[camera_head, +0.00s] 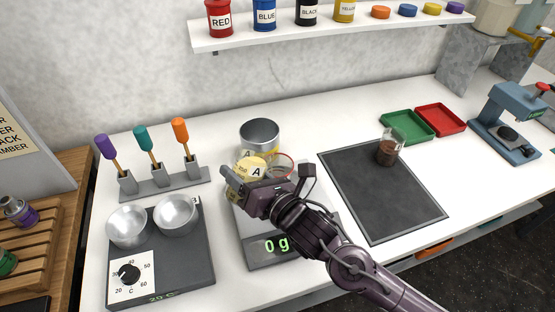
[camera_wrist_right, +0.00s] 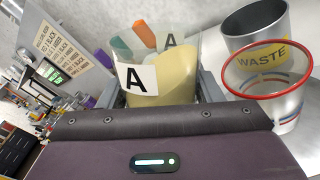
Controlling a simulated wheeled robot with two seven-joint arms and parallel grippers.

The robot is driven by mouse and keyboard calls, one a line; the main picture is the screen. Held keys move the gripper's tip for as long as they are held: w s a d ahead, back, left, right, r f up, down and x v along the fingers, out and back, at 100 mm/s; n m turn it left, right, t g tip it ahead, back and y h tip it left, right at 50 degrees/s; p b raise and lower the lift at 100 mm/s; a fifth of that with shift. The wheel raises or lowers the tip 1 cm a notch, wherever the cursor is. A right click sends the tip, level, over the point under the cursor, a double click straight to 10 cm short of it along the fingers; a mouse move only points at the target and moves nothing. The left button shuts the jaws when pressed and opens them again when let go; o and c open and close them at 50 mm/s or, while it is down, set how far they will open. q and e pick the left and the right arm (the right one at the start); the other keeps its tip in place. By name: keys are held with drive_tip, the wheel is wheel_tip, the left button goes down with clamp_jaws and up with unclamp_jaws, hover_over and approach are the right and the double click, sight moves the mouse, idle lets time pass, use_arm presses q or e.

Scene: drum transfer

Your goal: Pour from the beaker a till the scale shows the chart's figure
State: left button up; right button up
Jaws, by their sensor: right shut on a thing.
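Beaker a (camera_head: 256,171), labelled A and holding pale yellow liquid, is in my right gripper (camera_head: 240,182). In the right wrist view, the beaker (camera_wrist_right: 160,85) sits between the two fingers, its liquid surface slanted across the glass. The gripper holds it over the left part of the grey scale (camera_head: 262,258), whose display reads 0 g. A clear glass vessel with a red rim (camera_head: 283,160) is just right of the beaker, partly hidden by my gripper. The chart (camera_head: 12,130) is cut off at the left edge; it also shows in the wrist view (camera_wrist_right: 72,42). My left gripper is out of view.
A metal WASTE can (camera_head: 260,133) stands close behind the beaker. A hotplate (camera_head: 190,255) with two metal bowls and a rack of stirrers (camera_head: 165,185) are on the left. A dark mat (camera_head: 370,205) with a small beaker of brown liquid (camera_head: 387,153) is on the right.

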drive_tip(key=shift+s+r, duration=0.1)
drive_tip(key=shift+r, duration=0.1)
drive_tip(key=shift+w+d+m+p, duration=0.1)
drive_tip(key=shift+w+m+p, duration=0.15)
drive_tip(key=shift+m+p, duration=0.05)
drive_tip(key=shift+s+r, duration=0.1)
drive_tip(key=shift+r, duration=0.05)
drive_tip(key=shift+w+d+p, duration=0.1)
drive_tip(key=shift+w+p, duration=0.1)
drive_tip(key=shift+p, duration=0.15)
drive_tip(key=shift+s+r+m, duration=0.1)
drive_tip(key=shift+m, duration=0.2)
drive_tip(key=shift+w+d+p, duration=0.1)
drive_tip(key=shift+w+p, duration=0.15)
drive_tip(key=shift+p, duration=0.05)
drive_tip(key=shift+s+r, duration=0.1)
drive_tip(key=shift+s, duration=0.1)
drive_tip(key=shift+w+m+p, duration=0.2)
drive_tip(key=shift+m+p, duration=0.1)
drive_tip(key=shift+s+r, duration=0.15)
drive_tip(key=shift+s, duration=0.05)
